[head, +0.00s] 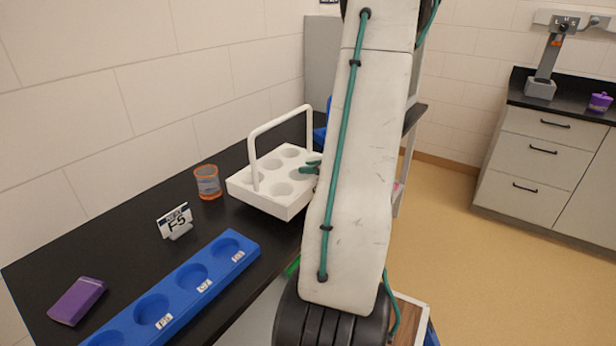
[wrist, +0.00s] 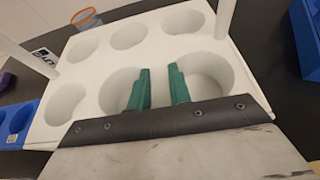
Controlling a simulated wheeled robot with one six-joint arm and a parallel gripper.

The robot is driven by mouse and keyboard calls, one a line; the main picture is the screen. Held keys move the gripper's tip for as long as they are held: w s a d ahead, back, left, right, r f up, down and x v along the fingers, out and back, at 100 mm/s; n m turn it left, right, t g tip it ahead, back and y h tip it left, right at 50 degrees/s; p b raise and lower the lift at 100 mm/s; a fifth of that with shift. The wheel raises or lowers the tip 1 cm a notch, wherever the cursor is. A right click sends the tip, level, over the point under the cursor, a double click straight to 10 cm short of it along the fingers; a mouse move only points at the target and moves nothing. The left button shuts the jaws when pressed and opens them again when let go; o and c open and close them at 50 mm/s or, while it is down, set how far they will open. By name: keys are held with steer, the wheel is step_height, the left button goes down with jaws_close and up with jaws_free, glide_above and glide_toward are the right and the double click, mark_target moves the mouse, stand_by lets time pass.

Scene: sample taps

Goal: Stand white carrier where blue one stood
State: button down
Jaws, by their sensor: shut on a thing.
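The white carrier (head: 268,200), a block with several round holes and a tall arched handle, is at the black counter, left of my arm. It fills most of the wrist view (wrist: 118,62), and its holes look empty. My gripper (wrist: 160,90) has its green fingers on either side of the wall between two near holes, shut on the carrier. In the head view only a bit of green finger shows at the carrier's right side. Whether the carrier touches the counter is unclear. A blue object (head: 321,133) behind it is mostly hidden by my arm; part of it shows in the wrist view (wrist: 308,38).
A blue rack (head: 213,262) with round labelled wells lies along the counter's front. An F5 sign (head: 176,222), an orange-rimmed cup (head: 208,183) and a purple box (head: 77,301) stand near it. The wall bounds the counter's back. A second counter (head: 560,110) is far right.

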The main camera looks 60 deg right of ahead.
steer(key=shift+s+d+f, duration=0.1)
steer(key=shift+d+f, duration=0.1)
steer(key=shift+f, duration=1.55)
steer(key=shift+f, duration=0.1)
steer(key=c, duration=1.3)
jaws_free()
